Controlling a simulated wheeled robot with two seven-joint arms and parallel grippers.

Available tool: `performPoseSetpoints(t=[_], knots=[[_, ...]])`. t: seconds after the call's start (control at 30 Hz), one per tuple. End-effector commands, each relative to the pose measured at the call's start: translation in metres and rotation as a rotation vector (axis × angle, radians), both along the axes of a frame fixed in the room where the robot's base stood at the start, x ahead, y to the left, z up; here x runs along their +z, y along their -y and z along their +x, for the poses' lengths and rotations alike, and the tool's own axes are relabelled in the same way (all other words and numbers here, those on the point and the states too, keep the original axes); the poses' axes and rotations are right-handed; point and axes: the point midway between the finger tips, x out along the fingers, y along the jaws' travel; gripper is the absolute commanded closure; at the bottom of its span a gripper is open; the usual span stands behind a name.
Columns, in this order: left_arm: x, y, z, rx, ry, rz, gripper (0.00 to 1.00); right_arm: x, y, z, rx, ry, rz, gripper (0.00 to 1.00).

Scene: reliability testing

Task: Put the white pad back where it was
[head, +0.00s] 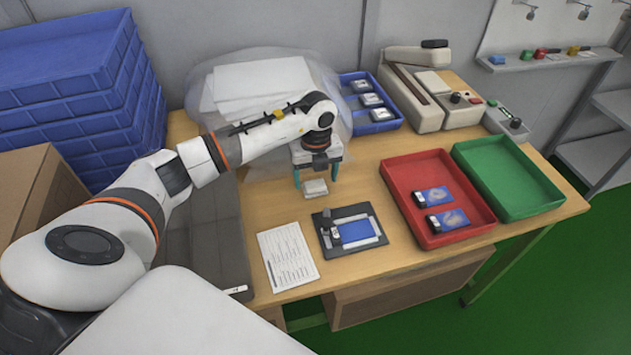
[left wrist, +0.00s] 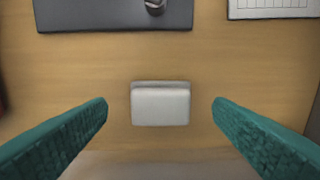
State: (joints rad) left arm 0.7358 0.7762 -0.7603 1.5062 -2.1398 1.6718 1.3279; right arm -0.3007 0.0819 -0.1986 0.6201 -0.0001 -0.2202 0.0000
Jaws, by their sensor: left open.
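The white pad (head: 316,188) lies on the wooden table, just behind the dark board in the head view. In the left wrist view the pad (left wrist: 160,105) lies flat between and a little ahead of my two teal fingertips, with clear gaps on both sides. My left gripper (head: 315,179) is open above the pad, pointing down, and holds nothing; its spread fingers also show in the left wrist view (left wrist: 160,108). My right gripper is not in view.
The dark board (head: 328,245) holds a blue card and a small black-and-white piece. A printed sheet (head: 287,258) lies left of it. A red tray (head: 471,238) with two blue cards and an empty green tray (head: 508,178) stand right. A blue bin (head: 378,127) stands behind.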

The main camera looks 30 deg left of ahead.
Motion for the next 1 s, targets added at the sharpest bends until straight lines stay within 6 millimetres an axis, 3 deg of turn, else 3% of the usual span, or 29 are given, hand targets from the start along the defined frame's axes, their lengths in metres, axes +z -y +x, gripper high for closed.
performPoseSetpoints(t=[0.2,0.43,0.6,1.0], knots=[[0.049,0.0,0.001,-0.001,0.005,0.001,0.25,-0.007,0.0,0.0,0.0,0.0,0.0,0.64],[0.086,0.0,0.001,0.0,0.003,0.001,0.25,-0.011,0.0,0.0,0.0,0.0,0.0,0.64],[0.096,0.0,0.001,0.001,0.001,0.002,0.25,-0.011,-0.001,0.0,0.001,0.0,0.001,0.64],[0.097,0.0,0.001,0.0,0.0,0.001,0.25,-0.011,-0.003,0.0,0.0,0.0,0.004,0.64]])
